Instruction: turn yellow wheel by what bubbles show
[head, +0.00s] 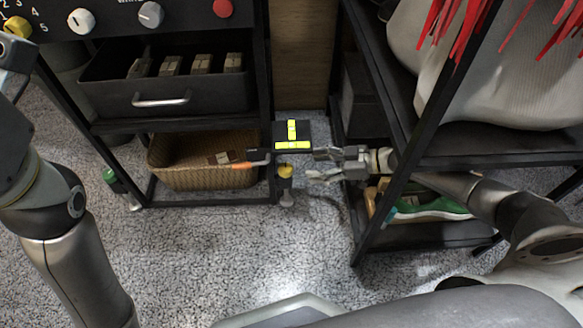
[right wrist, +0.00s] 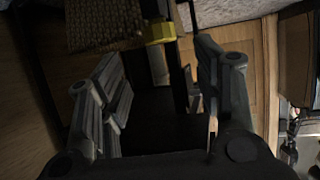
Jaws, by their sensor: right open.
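A black spirit level (head: 277,133) with two bright yellow vials, one crosswise and one lengthwise, sits at the front right corner of the black rack. Its bubbles are too small to read. The yellow wheel (head: 286,171) is just below it, on the rack's foot. In the right wrist view the yellow wheel (right wrist: 158,32) shows beyond the fingertips, near the top. My right gripper (head: 318,165) is open and empty, just right of the wheel and apart from it. It also shows open in the right wrist view (right wrist: 158,55). My left arm is at the left; its gripper is out of view.
A wicker basket (head: 192,172) fills the rack's lower shelf, and an orange-handled tool (head: 246,165) sticks out towards the wheel. A black shelf (head: 400,228) with a green sneaker (head: 432,205) stands close on the right. The grey carpet (head: 215,245) in front is clear.

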